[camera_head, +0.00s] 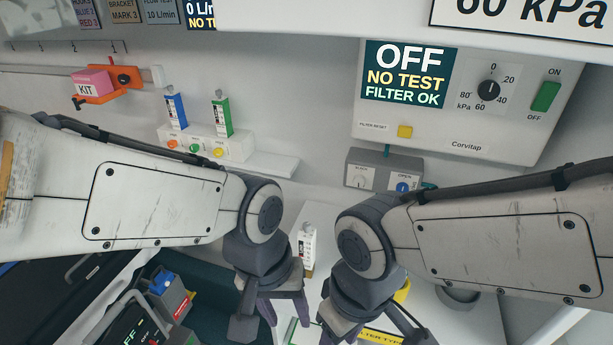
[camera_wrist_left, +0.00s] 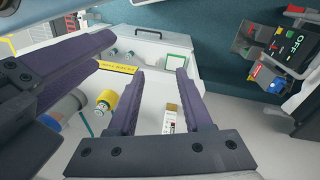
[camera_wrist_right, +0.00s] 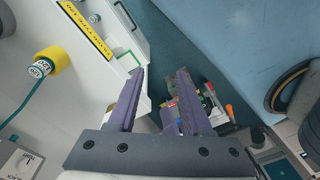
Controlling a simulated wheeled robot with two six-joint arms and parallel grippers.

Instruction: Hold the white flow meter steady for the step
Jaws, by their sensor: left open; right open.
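The white flow meter (camera_head: 307,246) stands on the white worktop, just beyond and right of my left gripper in the head view. In the left wrist view the flow meter (camera_wrist_left: 170,119) shows between the finger lines, nearer the right finger; its depth is unclear. My left gripper (camera_head: 286,318) is open with nothing clamped; its fingers also show in the left wrist view (camera_wrist_left: 161,76). My right gripper (camera_head: 370,335) is open and empty, partly cut off by the head view's lower edge; its fingers also show in the right wrist view (camera_wrist_right: 159,76).
A blue flow meter (camera_head: 176,110) and a green one (camera_head: 221,116) stand on a wall rack at left. The Corvitap panel (camera_head: 490,130) hangs at upper right. A yellow-collared part (camera_wrist_right: 53,60) with a hose sits beside my right gripper. A worktop edge drops to dark floor.

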